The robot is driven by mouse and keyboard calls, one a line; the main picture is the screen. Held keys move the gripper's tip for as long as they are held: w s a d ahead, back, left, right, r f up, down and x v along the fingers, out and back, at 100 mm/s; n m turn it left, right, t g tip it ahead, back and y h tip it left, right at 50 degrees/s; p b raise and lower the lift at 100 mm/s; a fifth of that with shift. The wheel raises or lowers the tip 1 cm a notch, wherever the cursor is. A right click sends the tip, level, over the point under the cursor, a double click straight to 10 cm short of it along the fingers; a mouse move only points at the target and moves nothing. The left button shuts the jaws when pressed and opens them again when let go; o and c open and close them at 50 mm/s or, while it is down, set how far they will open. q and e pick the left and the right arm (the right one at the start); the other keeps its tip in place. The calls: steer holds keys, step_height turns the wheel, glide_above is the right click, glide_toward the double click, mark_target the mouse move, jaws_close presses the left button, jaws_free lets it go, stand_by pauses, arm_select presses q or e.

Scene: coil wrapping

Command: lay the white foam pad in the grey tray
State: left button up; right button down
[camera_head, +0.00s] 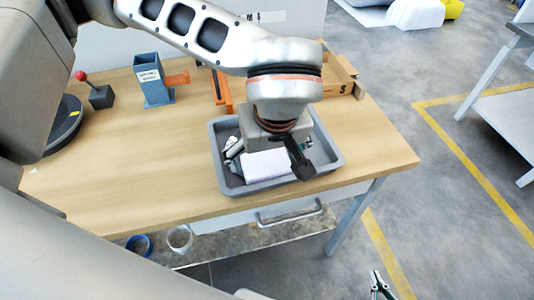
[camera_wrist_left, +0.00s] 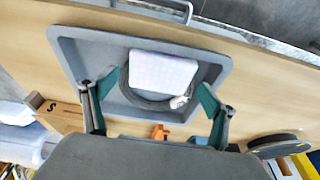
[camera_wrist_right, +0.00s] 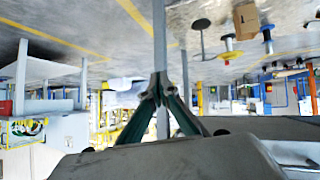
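The white foam pad (camera_head: 267,165) lies in the grey tray (camera_head: 327,151) on the table. In the left wrist view the pad (camera_wrist_left: 160,72) lies over part of a dark grey coil (camera_wrist_left: 150,104) in the tray (camera_wrist_left: 215,52); the coil's loop shows beside the pad. My left gripper (camera_head: 270,160) is above the tray, pointing down. In the left wrist view my left gripper (camera_wrist_left: 160,84) is open, its fingers apart on either side of the pad and not touching it. My right gripper (camera_head: 379,285) is off the table at bottom right; its fingertips (camera_wrist_right: 158,92) meet with nothing between them.
A blue-grey holder (camera_head: 153,82), a red-knobbed lever (camera_head: 98,94) and a black disc (camera_head: 62,128) stand at left. A cardboard box (camera_head: 342,78) is behind the tray. Rolls (camera_head: 180,238) lie on the lower shelf. The table right of the tray is clear.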

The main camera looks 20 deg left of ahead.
mark_target(271, 179)
arm_select(q)
steer(key=shift+r+p, duration=0.35)
steer(key=shift+r, duration=0.2)
steer(key=v, duration=1.2)
steer(key=shift+p, duration=0.4)
steer(key=shift+s, duration=0.1)
